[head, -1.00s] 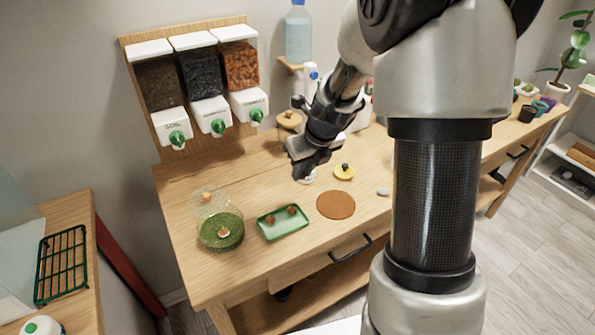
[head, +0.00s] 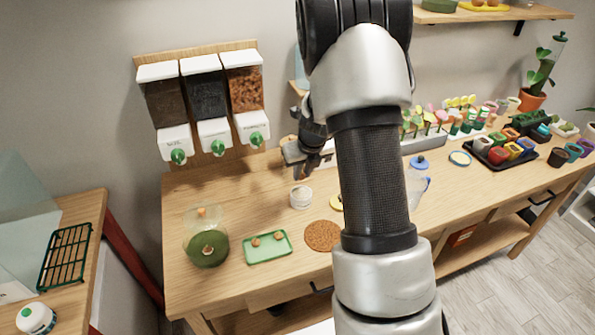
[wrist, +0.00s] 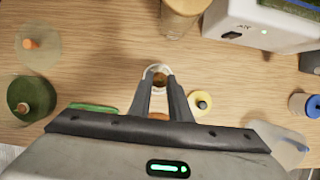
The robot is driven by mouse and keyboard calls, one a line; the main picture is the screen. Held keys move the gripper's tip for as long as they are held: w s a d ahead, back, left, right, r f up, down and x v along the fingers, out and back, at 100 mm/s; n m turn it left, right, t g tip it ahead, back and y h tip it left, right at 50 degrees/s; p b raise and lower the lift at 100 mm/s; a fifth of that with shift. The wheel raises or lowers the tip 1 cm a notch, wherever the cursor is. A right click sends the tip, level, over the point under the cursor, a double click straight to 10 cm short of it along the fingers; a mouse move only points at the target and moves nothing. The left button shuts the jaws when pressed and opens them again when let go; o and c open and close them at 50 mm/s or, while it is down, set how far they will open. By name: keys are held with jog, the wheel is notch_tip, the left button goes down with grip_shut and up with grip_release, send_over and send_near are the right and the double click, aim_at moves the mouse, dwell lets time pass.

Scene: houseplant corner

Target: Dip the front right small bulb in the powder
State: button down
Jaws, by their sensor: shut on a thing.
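My gripper (wrist: 160,84) is shut on a small brown bulb (wrist: 160,79), whose lower part lines up with the round white powder pot (wrist: 156,69) in the wrist view. In the head view the white pot (head: 300,198) stands on the bench just below my gripper (head: 306,175), with a small gap between them. The bulb is barely visible there. Whether powder coats the held bulb cannot be told.
A green moss dish (head: 207,262) and a clear dish (head: 192,221) stand at left. A terracotta mat (head: 322,236) lies right of the tray. A cork-lidded jar (wrist: 180,22) and a white device (wrist: 262,28) stand behind.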

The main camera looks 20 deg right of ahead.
aim_at(300, 194)
jog(key=shift+w+f, duration=0.1)
jog(key=shift+f, duration=0.05)
notch_tip(300, 194, down, 6)
jog(key=b, duration=0.5)
jog(key=shift+f+b, duration=0.45)
jog(key=shift+f, duration=0.1)
dwell(2.2)
notch_tip(300, 194, up, 7)
jog(key=p, duration=0.6)
jog(key=shift+r+p, duration=0.15)
jog(key=shift+p, duration=0.25)
dwell(0.4)
